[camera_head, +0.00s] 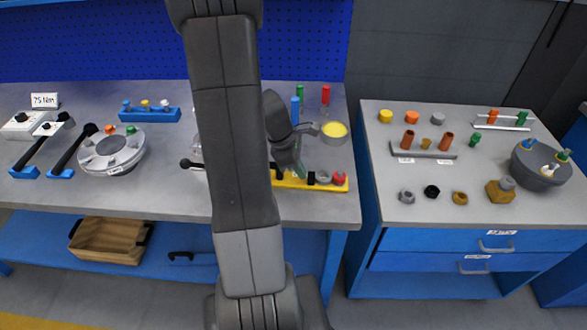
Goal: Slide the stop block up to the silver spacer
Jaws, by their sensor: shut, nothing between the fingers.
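A yellow rail (290,182) lies along the front of the left bench, partly hidden behind my arm. Small parts stand on it: a black block (311,178), a silver-grey piece (323,178) and a red knob (339,178) at the right end. I cannot tell for sure which is the stop block; the silver-grey piece looks like the silver spacer. My gripper (298,170) points down at the rail, just left of the black block. It is shut with nothing in it. Whether its tips touch a part is too small to tell.
A flanged disc (111,149) and tools lie at left. The right bench (472,214) holds several small parts, across a gap.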

